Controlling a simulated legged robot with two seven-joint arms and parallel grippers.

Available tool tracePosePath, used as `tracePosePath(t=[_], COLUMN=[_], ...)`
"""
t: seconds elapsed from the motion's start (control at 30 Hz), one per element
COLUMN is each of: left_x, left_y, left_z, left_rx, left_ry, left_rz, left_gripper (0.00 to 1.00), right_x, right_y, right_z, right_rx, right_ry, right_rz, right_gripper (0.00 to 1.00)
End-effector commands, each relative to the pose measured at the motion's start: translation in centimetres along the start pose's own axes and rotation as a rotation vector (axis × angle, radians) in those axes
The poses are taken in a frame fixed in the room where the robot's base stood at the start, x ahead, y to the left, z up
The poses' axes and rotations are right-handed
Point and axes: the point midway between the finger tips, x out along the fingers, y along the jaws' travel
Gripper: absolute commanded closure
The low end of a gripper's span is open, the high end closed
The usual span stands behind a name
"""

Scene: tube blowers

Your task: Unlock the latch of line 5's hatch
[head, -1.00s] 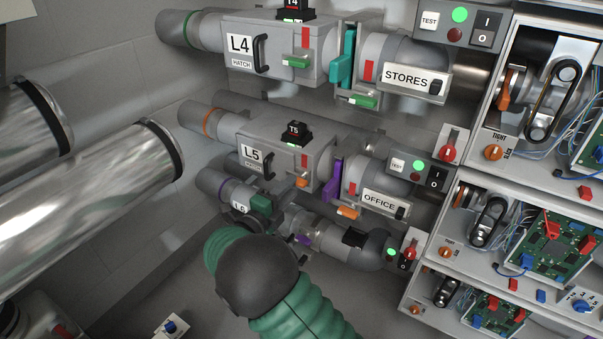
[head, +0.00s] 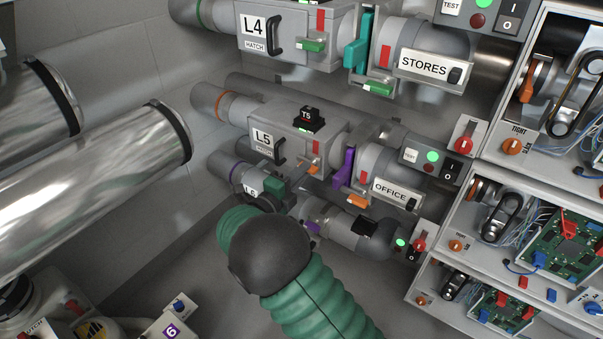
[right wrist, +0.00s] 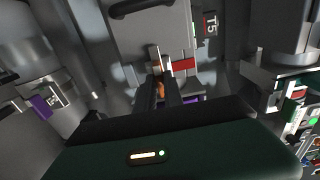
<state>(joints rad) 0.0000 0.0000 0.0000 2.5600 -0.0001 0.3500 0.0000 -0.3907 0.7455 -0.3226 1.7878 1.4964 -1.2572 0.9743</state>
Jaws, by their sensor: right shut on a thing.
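Line 5's hatch (head: 312,132) is a grey box marked L5 with a dark handle (head: 280,150) and a red mark (head: 316,148). Its small orange latch (head: 313,172) shows low on the box, partly covered. My right gripper (head: 307,180) is at the latch, small and partly hidden in the head view. In the right wrist view, its two dark fingers (right wrist: 167,88) are shut on the orange latch (right wrist: 160,91), just below the hatch's red mark (right wrist: 184,65). How far the latch is turned is hard to see. My left gripper is not in view.
Line 4's hatch (head: 290,22) with a green latch (head: 312,45) is above. A purple gate (head: 344,167) and the OFFICE pipe (head: 372,165) are right of line 5's hatch. The L6 pipe is close below. Open cabinets with circuit boards (head: 565,238) stand at right.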

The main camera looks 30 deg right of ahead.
Motion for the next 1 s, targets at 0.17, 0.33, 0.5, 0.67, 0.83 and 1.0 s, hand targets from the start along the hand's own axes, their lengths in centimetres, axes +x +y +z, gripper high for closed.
tracePosePath(t=[0.17, 0.33, 0.5, 0.67, 0.83, 1.0], left_x=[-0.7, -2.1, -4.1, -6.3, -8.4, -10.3], left_y=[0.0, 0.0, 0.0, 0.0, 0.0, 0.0], left_z=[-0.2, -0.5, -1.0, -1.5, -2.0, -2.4], left_rx=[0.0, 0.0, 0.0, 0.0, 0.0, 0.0], left_ry=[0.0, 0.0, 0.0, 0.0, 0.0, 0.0], left_rz=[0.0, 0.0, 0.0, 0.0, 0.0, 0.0], left_gripper=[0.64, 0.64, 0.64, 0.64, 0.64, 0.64], right_x=[-0.1, -0.1, -0.1, -0.1, -0.2, -0.2], right_y=[0.1, -0.1, -0.2, -0.3, -0.2, -0.1], right_z=[-0.2, -0.2, -0.2, -0.2, -0.3, -0.3], right_rx=[-0.034, -0.111, -0.238, -0.385, -0.548, -0.711], right_ry=[0.004, 0.004, 0.003, 0.003, 0.002, 0.001], right_rz=[0.005, 0.006, 0.008, 0.009, 0.01, 0.011], right_gripper=[1.0, 1.0, 1.0, 1.0, 1.0, 1.0])
